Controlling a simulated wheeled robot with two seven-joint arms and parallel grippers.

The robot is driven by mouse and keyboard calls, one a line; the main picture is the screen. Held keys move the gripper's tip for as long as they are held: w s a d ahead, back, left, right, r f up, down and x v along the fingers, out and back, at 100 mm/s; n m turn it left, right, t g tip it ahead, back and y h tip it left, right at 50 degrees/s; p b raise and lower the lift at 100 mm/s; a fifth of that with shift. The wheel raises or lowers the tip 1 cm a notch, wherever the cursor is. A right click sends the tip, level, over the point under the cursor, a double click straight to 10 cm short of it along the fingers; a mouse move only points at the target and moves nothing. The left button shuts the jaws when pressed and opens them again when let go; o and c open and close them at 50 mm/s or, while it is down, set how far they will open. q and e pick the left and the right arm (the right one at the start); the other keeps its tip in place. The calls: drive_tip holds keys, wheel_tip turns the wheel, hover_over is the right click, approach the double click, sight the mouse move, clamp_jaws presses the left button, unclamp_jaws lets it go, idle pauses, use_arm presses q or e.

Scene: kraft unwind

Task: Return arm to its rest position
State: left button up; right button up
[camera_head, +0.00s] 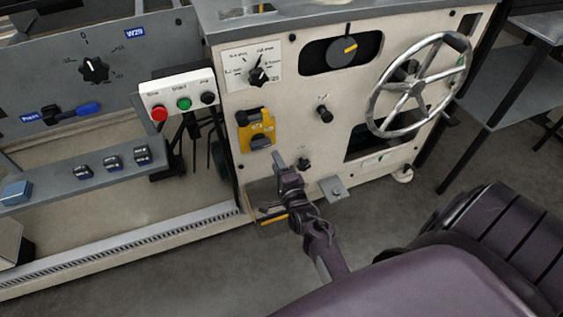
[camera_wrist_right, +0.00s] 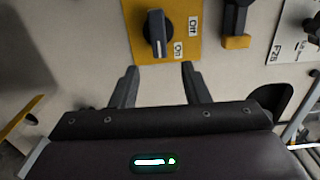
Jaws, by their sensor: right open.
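My right arm reaches in from the lower right in the head view. Its gripper (camera_head: 279,162) is in front of the cream machine panel, just below and right of a yellow switch plate (camera_head: 268,121). In the right wrist view the two fingers (camera_wrist_right: 160,70) are spread apart with nothing between them. The yellow plate (camera_wrist_right: 185,45) with its dark rotary knob (camera_wrist_right: 157,33) lies just beyond the fingertips. "Off" and "On" labels show beside the knob. The fingers look apart from the knob. My left gripper is not in view.
A spoked handwheel (camera_head: 417,88) stands out from the panel at the right. A button box (camera_head: 180,97) with red, green and black buttons is at the left. A small grey plate (camera_head: 334,190) juts out low on the panel. Floor (camera_head: 400,212) is open to the right.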

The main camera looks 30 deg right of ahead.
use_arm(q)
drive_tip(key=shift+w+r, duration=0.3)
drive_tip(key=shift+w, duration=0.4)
use_arm(e)
drive_tip(key=shift+w, duration=0.1)
